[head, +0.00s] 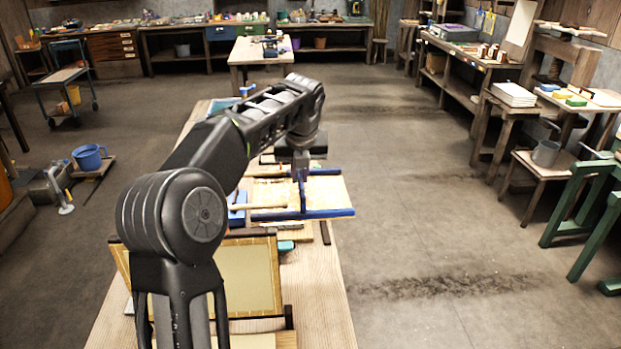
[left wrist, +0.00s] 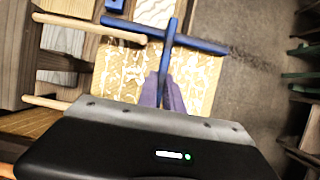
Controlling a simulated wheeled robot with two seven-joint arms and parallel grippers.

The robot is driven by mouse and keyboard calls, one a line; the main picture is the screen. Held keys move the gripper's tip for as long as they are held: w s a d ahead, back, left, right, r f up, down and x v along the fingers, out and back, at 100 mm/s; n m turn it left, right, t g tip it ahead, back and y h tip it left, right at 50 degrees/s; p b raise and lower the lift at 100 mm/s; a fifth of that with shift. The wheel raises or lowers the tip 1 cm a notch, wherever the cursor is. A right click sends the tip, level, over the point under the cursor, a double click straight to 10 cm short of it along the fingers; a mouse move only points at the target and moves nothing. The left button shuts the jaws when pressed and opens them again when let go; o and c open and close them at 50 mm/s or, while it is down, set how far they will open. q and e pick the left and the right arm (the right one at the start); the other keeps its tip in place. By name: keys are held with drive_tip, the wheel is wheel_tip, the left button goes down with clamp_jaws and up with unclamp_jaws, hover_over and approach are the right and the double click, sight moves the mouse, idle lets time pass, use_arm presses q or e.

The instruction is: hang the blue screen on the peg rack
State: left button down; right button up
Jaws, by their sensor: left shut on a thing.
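The blue screen (head: 325,213) has blue bars and a pale yellowish panel; it shows beyond my left forearm in the head view. In the left wrist view its blue bar (left wrist: 205,45) crosses the upper middle, with the patterned panel below. My left gripper (head: 301,178) is shut on the screen at a blue part; its fingers also show in the left wrist view (left wrist: 165,92). Light wooden pegs of the rack (left wrist: 88,28) point toward the screen from the left. One peg tip lies close to the blue bar; I cannot tell whether they touch. My right gripper is out of view.
A dark-edged framed panel (head: 248,275) leans on the long wooden table (head: 322,300) at the near side. My left arm hides part of the table. Open floor (head: 430,210) lies to the right, with benches beyond it.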

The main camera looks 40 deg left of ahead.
use_arm(q)
drive_tip(key=shift+s+a+b, duration=0.75)
drive_tip(key=shift+s+a, duration=0.25)
drive_tip(key=shift+a, duration=0.2)
drive_tip(key=shift+s+a, duration=0.2)
drive_tip(key=shift+a, duration=0.05)
drive_tip(key=shift+s+a, duration=1.7)
drive_tip(key=shift+a, duration=0.3)
drive_tip(key=shift+f, duration=0.55)
drive_tip(key=c, duration=1.4)
unclamp_jaws()
drive_tip(key=v, duration=0.7)
drive_tip(key=shift+r+b, duration=0.4)
